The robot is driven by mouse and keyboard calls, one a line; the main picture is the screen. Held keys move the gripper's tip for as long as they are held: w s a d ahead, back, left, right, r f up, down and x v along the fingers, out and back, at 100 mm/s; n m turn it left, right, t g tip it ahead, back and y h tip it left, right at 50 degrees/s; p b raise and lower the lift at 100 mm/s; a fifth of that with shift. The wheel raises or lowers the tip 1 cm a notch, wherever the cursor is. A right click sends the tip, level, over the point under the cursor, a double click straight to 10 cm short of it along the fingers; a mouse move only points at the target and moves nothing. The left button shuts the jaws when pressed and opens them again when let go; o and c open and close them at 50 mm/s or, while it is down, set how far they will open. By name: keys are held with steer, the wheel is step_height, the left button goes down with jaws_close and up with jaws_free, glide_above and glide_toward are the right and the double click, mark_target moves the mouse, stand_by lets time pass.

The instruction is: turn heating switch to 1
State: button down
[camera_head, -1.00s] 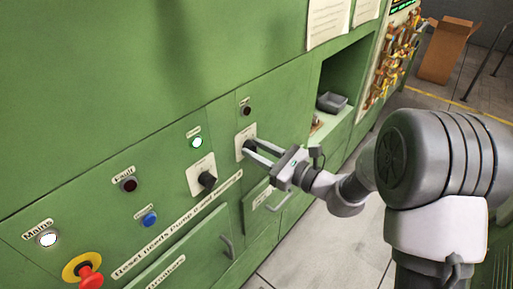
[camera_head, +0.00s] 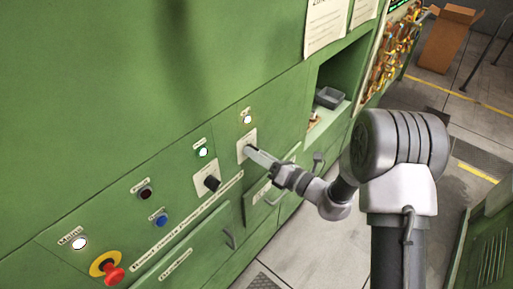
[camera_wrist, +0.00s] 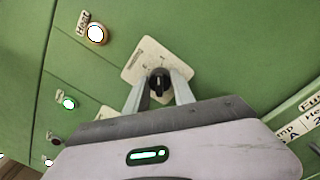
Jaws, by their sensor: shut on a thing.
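The heating switch is a black rotary knob (camera_wrist: 159,84) on a pale square plate (camera_wrist: 148,60) in the green panel. In the head view its plate (camera_head: 246,140) sits below a lit lamp (camera_head: 247,119). The wrist view shows the same lamp (camera_wrist: 97,34) glowing white with an orange rim beside a label reading "Heat". My gripper (camera_wrist: 159,88) is shut on the knob, one finger on each side. In the head view my gripper (camera_head: 256,154) reaches the plate and hides the knob. The plate's markings are too small to read.
A second black switch (camera_head: 211,183) sits to the left, below a lit green lamp (camera_head: 202,152). A blue button (camera_head: 160,220) and a red emergency stop (camera_head: 113,273) are at lower left. A drawer handle (camera_head: 230,238) sticks out below. An open shelf holds a grey tray (camera_head: 329,97).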

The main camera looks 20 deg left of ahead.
steer(key=shift+m+p, duration=0.4)
steer(key=shift+m, duration=0.5)
steer(key=c, duration=1.1)
jaws_free()
steer(key=shift+o, duration=0.2)
steer(key=v, duration=1.7)
steer(key=shift+d+p, duration=0.15)
steer(key=shift+p, duration=0.25)
steer(key=shift+s+f, duration=0.1)
